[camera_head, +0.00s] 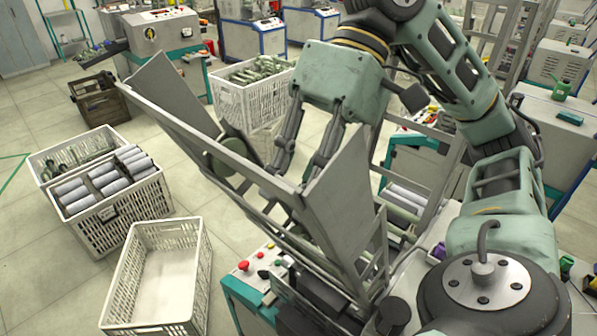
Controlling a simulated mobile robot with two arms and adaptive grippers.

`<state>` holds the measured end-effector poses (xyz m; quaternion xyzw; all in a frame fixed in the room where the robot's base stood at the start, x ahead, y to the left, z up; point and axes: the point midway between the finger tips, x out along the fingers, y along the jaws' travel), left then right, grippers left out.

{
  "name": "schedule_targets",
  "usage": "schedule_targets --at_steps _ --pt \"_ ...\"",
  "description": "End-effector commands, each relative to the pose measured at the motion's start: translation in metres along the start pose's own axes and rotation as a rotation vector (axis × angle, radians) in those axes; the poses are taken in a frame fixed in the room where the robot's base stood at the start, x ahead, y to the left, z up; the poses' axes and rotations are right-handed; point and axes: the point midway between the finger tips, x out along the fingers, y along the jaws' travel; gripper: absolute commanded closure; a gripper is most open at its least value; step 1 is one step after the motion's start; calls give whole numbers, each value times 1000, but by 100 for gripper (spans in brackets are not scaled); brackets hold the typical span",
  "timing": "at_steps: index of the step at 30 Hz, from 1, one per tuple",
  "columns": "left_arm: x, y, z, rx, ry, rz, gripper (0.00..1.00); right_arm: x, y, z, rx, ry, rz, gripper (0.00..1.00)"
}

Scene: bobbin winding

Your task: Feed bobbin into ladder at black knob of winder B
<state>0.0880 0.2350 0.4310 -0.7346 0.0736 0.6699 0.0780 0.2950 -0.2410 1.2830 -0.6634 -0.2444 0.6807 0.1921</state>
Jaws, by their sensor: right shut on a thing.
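The grey metal ladder (345,205), with flared side plates, rises from a winder in the lower middle. My right gripper (298,172) reaches down into its top from above. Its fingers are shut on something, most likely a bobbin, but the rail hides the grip. A dull green rounded piece (234,148) shows between the plates, left of the fingers; I cannot tell whether it is the held bobbin. The winder's panel has a red button (243,265) and a small black knob (263,274) beside it. My left gripper is not in view.
A white crate (113,222) of grey bobbins stands at left. An empty white crate (205,262) is nearer. Another white crate (243,105) with green bobbins is behind the ladder. A brown crate (99,101) sits at far left. Floor between the crates is clear.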

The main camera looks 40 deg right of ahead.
Motion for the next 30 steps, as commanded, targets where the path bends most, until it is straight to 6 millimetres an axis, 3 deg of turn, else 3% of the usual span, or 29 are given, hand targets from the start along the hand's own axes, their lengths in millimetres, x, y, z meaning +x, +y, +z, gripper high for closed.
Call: schedule_targets --at_steps 6,7,14,21,25,30 --pt "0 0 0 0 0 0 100 0 0 0 0 0 0 100" --pt "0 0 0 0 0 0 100 0 0 0 0 0 0 84" --pt "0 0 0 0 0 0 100 0 0 0 0 0 0 63" --pt "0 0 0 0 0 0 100 0 0 0 0 0 0 62" --pt "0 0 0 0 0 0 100 0 0 0 0 0 0 51" --pt "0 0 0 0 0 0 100 0 0 0 0 0 0 50"
